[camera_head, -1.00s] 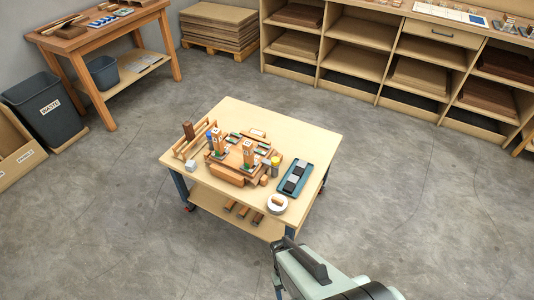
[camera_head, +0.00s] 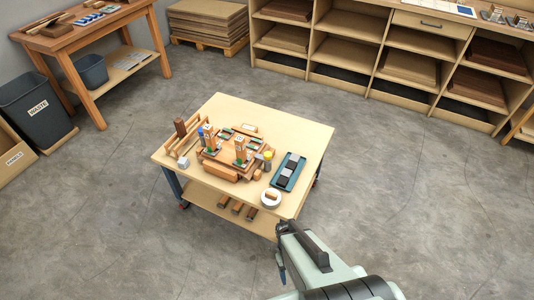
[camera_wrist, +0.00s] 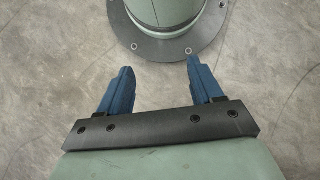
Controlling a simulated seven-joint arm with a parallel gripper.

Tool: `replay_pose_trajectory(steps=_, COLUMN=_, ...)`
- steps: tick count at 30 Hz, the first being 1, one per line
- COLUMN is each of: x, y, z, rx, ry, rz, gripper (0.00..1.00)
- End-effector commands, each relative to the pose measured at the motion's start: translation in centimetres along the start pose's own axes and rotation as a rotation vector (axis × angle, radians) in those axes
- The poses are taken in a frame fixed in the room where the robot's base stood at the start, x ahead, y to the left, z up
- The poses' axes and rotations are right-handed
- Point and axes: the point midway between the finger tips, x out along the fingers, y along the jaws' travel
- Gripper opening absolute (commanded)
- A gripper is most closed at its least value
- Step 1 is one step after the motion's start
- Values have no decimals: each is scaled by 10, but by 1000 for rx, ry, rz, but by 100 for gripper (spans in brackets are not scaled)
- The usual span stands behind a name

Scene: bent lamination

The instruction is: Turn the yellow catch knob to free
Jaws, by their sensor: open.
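A small yellow-topped piece (camera_head: 267,155) stands at the right side of the wooden fixture (camera_head: 232,164) on the work table. At this size I cannot tell whether it is the catch knob, or how it is turned. My gripper (camera_wrist: 161,68) is open and empty in the wrist view, its two blue fingers apart above bare floor. In the head view my arm comes in from the bottom right, and its end hangs in front of the table's near corner, well short of the fixture.
The table (camera_head: 305,132) also bears a teal tray (camera_head: 279,183) with dark and grey blocks and a white round container (camera_head: 271,199). Wooden blocks lie on its lower shelf (camera_head: 215,190). A waste bin (camera_head: 38,110) and workbench stand left. Open floor lies right of the table.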

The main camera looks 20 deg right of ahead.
Motion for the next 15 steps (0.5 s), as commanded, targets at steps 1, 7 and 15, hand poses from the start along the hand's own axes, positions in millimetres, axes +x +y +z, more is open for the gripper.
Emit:
replay_pose_trajectory(steps=1, x=-6, y=12, z=-7, rx=11, ry=10, rz=-7, gripper=66)
replay_pose_trajectory(steps=7, x=-26, y=58, z=-20, rx=32, ry=35, rz=-23, gripper=66)
replay_pose_trajectory(steps=15, x=-48, y=121, z=-26, rx=59, ry=62, rz=-34, gripper=66)
